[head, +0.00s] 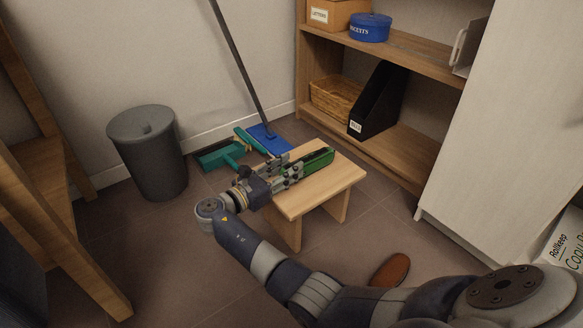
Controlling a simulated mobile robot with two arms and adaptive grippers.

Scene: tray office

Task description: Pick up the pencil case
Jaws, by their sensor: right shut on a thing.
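The pencil case (319,160) is a green, long, narrow thing at the top of a small wooden stool (318,190). My right gripper (291,168) reaches over the stool from the left side and is shut on the near end of the pencil case. The gripper's fingers hide part of the case. I cannot tell whether the case touches the stool top or is slightly above it. My left gripper is not in the head view.
A grey bin (149,160) stands at the left, with a teal dustpan (221,155) and a blue mop (268,139) by the wall. A wooden shelf (420,142) is behind the stool. A brown oval thing (391,270) lies on the floor. A white cabinet (490,130) stands right.

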